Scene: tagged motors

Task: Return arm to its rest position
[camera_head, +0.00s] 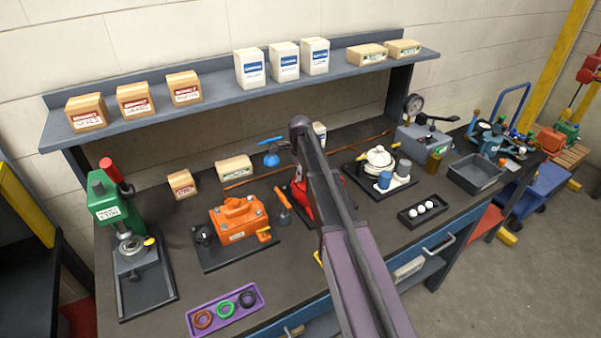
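My arm (345,245) reaches up from the bottom edge across the middle of the bench in the head view. Its dark upper end stands in front of the bench's back area. My gripper cannot be made out, so its state and any load do not show. A red motor (301,204) is mostly hidden behind my arm. A white motor (379,158) sits on a dark plate right of it.
A green press (108,207) stands at the bench's left end. A purple tray (200,322) holds coloured rings at the front. A grey bin (476,187) and a gauge unit (425,140) are at right. A shelf (220,103) with boxes overhangs the back.

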